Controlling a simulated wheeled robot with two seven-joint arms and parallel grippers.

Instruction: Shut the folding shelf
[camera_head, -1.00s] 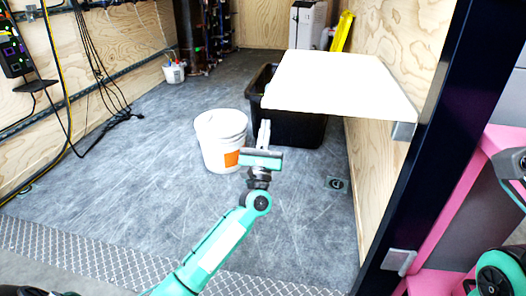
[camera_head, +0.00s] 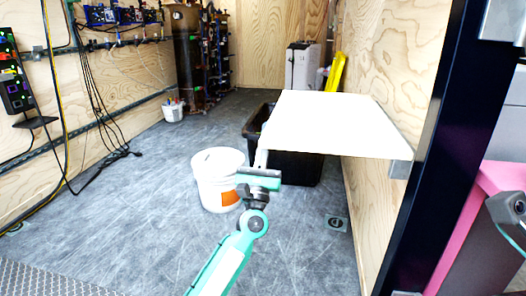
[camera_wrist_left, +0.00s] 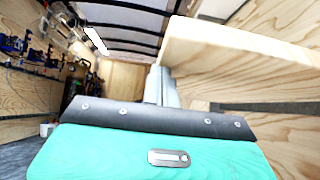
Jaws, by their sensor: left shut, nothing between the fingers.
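The folding shelf (camera_head: 335,122) is a pale wooden board that stands out level from the right plywood wall. A metal bracket (camera_head: 400,167) shows under its near right corner. My left gripper (camera_head: 263,150) is shut and empty at the shelf's near left corner. In the left wrist view the shut fingers (camera_wrist_left: 160,84) are just left of the board's edge, and the shelf (camera_wrist_left: 235,55) shows its underside and edge from below. I cannot tell whether the fingers touch it. My right gripper is not in view.
A white bucket (camera_head: 218,180) with an orange label stands on the floor left of my left gripper. A black bin (camera_head: 298,168) is beneath the shelf. A dark door post (camera_head: 440,140) rises at the right.

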